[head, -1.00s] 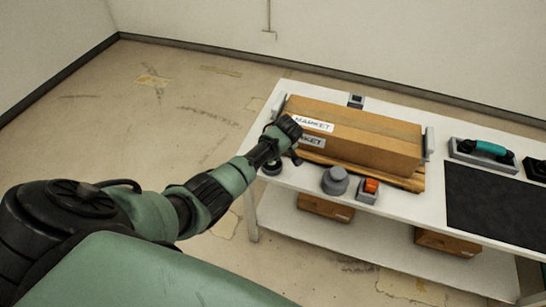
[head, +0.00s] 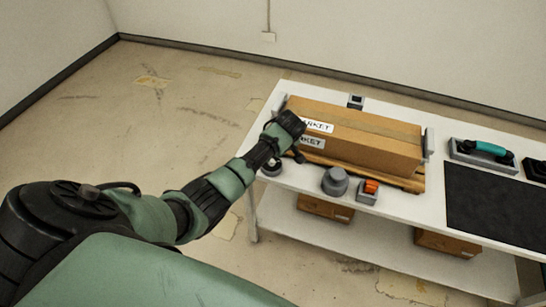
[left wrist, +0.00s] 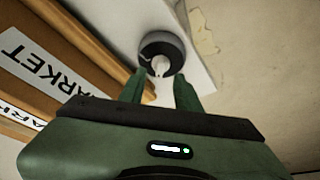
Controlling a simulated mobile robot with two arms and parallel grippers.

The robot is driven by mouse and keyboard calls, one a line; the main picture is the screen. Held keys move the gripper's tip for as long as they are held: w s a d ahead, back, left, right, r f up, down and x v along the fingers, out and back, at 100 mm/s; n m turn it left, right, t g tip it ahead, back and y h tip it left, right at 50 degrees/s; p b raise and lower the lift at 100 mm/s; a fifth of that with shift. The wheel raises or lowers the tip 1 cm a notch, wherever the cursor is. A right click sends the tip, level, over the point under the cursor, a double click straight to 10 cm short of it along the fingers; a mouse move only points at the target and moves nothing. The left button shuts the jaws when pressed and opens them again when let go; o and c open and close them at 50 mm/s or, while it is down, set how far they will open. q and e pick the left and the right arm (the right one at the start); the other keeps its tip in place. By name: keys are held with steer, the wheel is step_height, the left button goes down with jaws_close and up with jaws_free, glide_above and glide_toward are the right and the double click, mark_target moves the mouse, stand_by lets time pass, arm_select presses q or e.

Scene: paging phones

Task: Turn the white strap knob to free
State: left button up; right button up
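The white strap knob (left wrist: 160,65) sits on a round dark grey base (left wrist: 174,46) at the table's corner in the left wrist view. A pointed white tip on it faces my gripper. My left gripper (left wrist: 165,80) has its two green fingers apart, one on each side of the knob's near end; I cannot tell if they touch it. In the head view the dark base (head: 271,167) shows at the table's left end, and my left gripper (head: 287,150) hides the knob. My right gripper is not in view.
A cardboard box (head: 355,135) labelled MARKET lies beside my left gripper. A grey round knob (head: 335,181) and an orange switch (head: 370,187) stand along the front edge. A black mat (head: 495,205) and a teal-handled tool (head: 490,148) are at right.

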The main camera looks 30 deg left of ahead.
arm_select(q)
steer(key=v, duration=0.5)
steer(key=shift+f, duration=0.1)
stand_by(0.3)
